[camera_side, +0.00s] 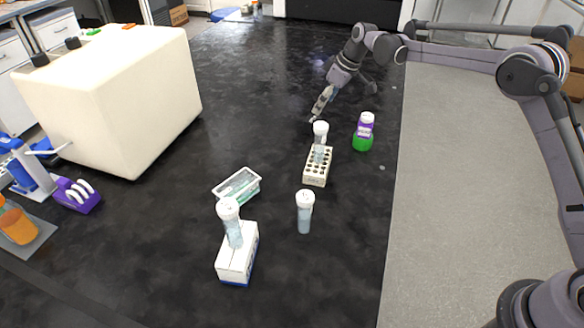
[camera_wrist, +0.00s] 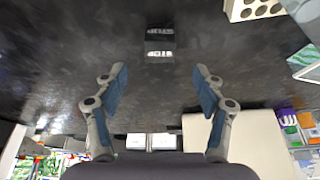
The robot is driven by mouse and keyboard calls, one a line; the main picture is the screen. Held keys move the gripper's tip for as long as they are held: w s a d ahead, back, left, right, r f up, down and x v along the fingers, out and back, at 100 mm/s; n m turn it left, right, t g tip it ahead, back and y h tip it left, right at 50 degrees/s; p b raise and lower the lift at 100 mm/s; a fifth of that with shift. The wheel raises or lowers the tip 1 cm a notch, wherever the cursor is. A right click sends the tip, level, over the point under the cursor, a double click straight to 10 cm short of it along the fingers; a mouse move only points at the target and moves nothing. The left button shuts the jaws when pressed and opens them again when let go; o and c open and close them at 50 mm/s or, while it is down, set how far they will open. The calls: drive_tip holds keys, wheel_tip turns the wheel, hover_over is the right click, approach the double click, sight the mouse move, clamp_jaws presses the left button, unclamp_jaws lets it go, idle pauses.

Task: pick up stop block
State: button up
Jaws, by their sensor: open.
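The stop block (camera_wrist: 160,43) is a small dark block with white "STOP" lettering, at the top middle of the wrist view. It sits on the black bench and lies ahead of the gap between my fingers. My gripper (camera_wrist: 160,76) is open and empty, its two fingers apart on either side of the picture's middle. In the side view my gripper (camera_side: 321,106) is low over the far part of the bench. I cannot make out the block there against the dark surface.
A tube rack (camera_side: 315,180) holding a capped tube stands nearer the side camera, with a purple bottle (camera_side: 366,123) on a green base beside it. A clear tray (camera_side: 237,187), a loose tube (camera_side: 304,215) and a white box (camera_side: 236,263) stand in front. A large cream machine (camera_side: 110,95) is at left.

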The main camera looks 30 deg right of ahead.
sight(314, 119)
drive_tip(key=shift+x, duration=4.4)
drive_tip(key=shift+w, duration=0.1)
drive_tip(key=shift+r, duration=0.1)
drive_tip(key=c, duration=1.5)
